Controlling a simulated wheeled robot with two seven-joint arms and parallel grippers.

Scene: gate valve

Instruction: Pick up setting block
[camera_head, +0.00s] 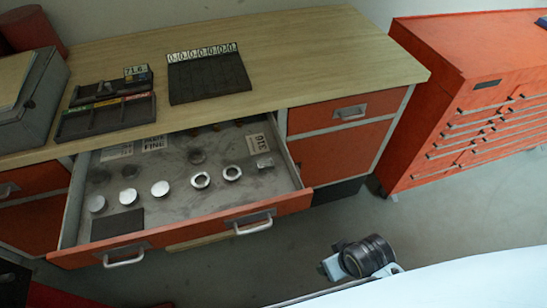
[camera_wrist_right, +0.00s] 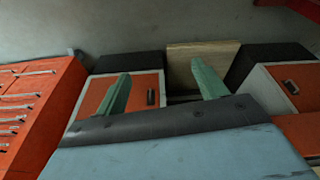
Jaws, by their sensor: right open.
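No label marks the setting block, so I cannot tell for certain which piece it is. A small grey metal block (camera_head: 263,161) lies near the right end of the open drawer (camera_head: 305,193) in the head view. My right gripper (camera_wrist_right: 163,87) is open and empty in the right wrist view, with its two green fingers well apart. In the head view part of my right arm shows low, in front of the drawer and apart from it. My left gripper is not in view.
The drawer also holds several round discs and rings (camera_head: 200,180), a dark pad (camera_head: 117,224) and printed cards. On the wooden bench top (camera_head: 300,50) are a numbered dark board (camera_head: 208,80), a dark tray (camera_head: 105,117) and a grey case (camera_head: 28,100). An orange cabinet (camera_head: 470,110) stands right.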

